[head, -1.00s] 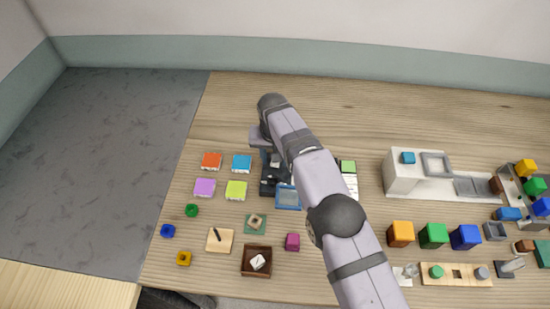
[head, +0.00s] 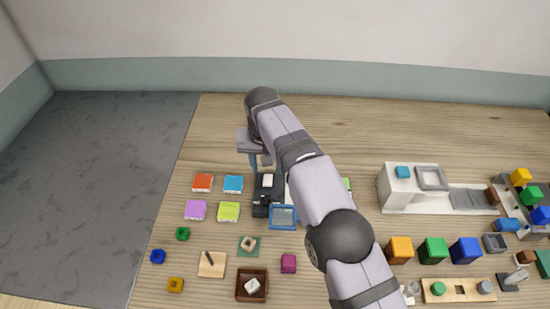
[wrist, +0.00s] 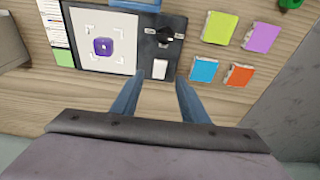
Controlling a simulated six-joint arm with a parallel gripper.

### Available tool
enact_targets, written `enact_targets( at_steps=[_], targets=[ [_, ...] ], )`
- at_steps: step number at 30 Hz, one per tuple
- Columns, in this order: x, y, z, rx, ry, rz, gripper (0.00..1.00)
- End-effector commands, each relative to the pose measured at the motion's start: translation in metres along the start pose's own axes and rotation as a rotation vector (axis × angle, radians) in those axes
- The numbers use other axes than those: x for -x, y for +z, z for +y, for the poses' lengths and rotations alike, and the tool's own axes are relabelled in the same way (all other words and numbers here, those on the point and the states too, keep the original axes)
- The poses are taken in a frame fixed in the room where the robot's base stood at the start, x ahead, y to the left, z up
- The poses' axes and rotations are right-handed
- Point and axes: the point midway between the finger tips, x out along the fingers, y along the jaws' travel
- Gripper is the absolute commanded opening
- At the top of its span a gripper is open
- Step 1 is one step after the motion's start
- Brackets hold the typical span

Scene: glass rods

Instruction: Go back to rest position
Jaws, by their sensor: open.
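My gripper (wrist: 160,92) points down in the wrist view, its two blue fingers apart with nothing between them. Just beyond the fingertips is a black device (wrist: 158,50) with a white block-like part (wrist: 159,69) on it. In the head view my gripper (head: 259,162) hangs above the table at the back edge of that black device (head: 262,208). The fingers are small there. My arm crosses the middle of the head view and hides part of the table behind it.
A purple piece (wrist: 103,46) sits on a white marked sheet (wrist: 82,30). Coloured blocks, including red (head: 203,183) and cyan (head: 233,184), lie left of the device. A white machine (head: 395,190) and several cubes stand at right. The wooden table (head: 400,130) is clear at the back.

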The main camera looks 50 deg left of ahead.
Motion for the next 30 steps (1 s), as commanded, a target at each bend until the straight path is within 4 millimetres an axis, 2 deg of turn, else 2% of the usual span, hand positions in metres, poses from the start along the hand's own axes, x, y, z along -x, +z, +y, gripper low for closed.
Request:
enact_targets(
  at_steps=[6, 8, 11, 14, 16, 20, 24, 26, 30],
  targets=[
    [0.001, -0.001, 0.007, -0.007, 0.002, -0.002, 0.41],
    [0.002, -0.004, 0.017, -0.018, 0.005, -0.003, 0.41],
    [0.007, -0.007, 0.046, -0.048, 0.012, -0.009, 0.41],
    [0.013, -0.009, 0.090, -0.091, 0.023, -0.020, 0.41],
    [0.019, -0.005, 0.128, -0.129, 0.031, -0.029, 0.41],
    [0.031, 0.013, 0.203, -0.208, 0.045, -0.047, 0.41],
    [0.043, 0.050, 0.276, -0.295, 0.057, -0.067, 0.41],
    [0.048, 0.071, 0.304, -0.333, 0.061, -0.075, 0.41],
    [0.058, 0.130, 0.358, -0.421, 0.069, -0.095, 0.41]
  ],
)
